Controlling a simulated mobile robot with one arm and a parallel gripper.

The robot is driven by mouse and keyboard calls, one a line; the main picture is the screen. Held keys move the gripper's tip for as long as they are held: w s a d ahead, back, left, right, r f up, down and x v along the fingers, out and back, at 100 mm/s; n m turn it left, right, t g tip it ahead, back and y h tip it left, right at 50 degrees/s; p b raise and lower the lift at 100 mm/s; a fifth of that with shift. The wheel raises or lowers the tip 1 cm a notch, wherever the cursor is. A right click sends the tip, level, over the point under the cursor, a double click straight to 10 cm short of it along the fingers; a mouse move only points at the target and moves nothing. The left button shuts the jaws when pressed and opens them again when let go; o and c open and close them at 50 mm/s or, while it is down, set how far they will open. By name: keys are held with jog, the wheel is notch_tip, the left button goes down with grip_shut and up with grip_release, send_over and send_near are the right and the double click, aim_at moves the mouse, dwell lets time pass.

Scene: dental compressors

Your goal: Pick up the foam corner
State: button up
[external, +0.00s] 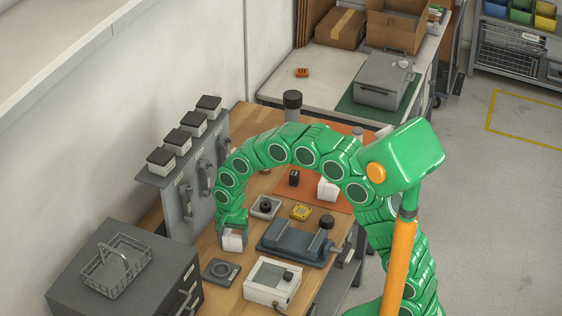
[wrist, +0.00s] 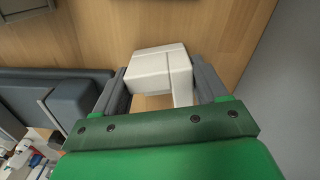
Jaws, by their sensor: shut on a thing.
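My gripper (external: 231,229) is at the left end of my green arm, low over the wooden bench. It is shut on a white, blocky foam corner (external: 234,241). In the wrist view the foam corner (wrist: 160,67) sits between the two grey fingers of my gripper (wrist: 160,86), with bare wood behind it. I cannot tell whether the foam corner touches the bench. Another white block (external: 328,189), similar in look, stands on the orange mat farther back.
A blue-grey vise (external: 292,243) lies right of my gripper. A grey square plate (external: 221,271) and a white box with a panel (external: 272,281) are in front. A grey upright panel (external: 190,178) with handles stands at the left, above a drawer cabinet (external: 78,291). A yellow part (external: 300,212) lies behind the vise.

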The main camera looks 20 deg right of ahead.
jog(key=shift+r, duration=0.5)
notch_tip(320, 180, up, 2)
jog(key=shift+r, duration=0.15)
jog(key=s+d+r, duration=0.8)
jog(key=s+r, duration=0.2)
jog(key=s, duration=0.1)
jog(key=w+d+r+n, duration=0.15)
jog(key=w+d, duration=0.25)
jog(key=w, duration=0.5)
jog(key=w+d+r+n, duration=0.1)
jog(key=w+d+r, duration=0.2)
jog(key=w, duration=0.6)
jog(key=w+d+r, duration=0.1)
jog(key=w+d, duration=0.6)
jog(key=d, duration=0.4)
jog(key=w+d+r, duration=0.1)
jog(key=w+d, duration=0.6)
jog(key=d, duration=0.5)
jog(key=shift+w+r, duration=0.15)
jog(key=shift+w, duration=0.1)
